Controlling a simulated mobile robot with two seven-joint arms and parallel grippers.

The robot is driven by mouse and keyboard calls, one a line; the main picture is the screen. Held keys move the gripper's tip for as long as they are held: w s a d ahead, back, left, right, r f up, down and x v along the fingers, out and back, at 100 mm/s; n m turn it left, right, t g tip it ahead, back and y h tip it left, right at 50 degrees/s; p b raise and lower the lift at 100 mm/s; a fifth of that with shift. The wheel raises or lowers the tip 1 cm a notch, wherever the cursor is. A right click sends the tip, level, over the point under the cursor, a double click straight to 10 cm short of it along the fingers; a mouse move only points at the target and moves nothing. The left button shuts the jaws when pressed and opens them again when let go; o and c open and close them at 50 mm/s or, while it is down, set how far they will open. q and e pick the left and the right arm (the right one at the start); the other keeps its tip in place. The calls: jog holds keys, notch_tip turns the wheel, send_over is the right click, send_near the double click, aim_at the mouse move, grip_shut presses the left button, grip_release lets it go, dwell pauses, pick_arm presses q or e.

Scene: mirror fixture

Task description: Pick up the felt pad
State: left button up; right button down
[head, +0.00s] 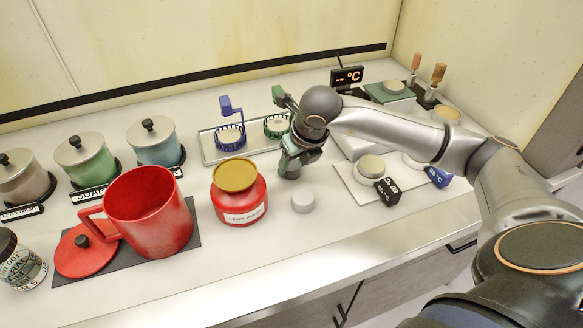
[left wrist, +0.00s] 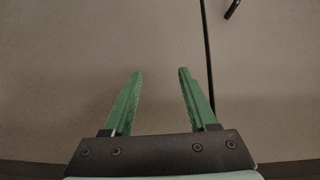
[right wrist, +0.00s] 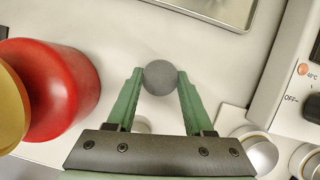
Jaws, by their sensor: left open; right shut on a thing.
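The felt pad appears to be the dark grey round piece (right wrist: 160,78) between my right fingertips in the right wrist view. My right gripper (right wrist: 159,85) is shut on it, with a green finger touching each side. In the head view my right gripper (head: 296,162) points down over the counter, right of the red jar, and its fingers partly hide the grey piece (head: 290,172). I cannot tell whether the piece touches the counter. My left gripper (left wrist: 157,82) is open and empty in front of cabinet doors; it is outside the head view.
A light grey cylinder (head: 303,202) stands just in front of my right gripper. The red jar (head: 239,197) and red mug (head: 150,213) are left of it. A metal tray (head: 212,151) with blue and green holders lies behind.

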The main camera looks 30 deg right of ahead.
jog(key=shift+r, duration=0.1)
jog(key=shift+r, duration=0.65)
jog(key=s+a+r, duration=0.6)
jog(key=s+r, duration=0.5)
jog(key=s, duration=0.1)
jog(key=shift+s+r+b, duration=0.25)
jog(key=shift+s+b, duration=0.1)
jog(key=shift+b, duration=0.05)
jog(key=c, duration=0.8)
grip_release()
jog(key=shift+w, duration=0.1)
jog(key=c, duration=0.7)
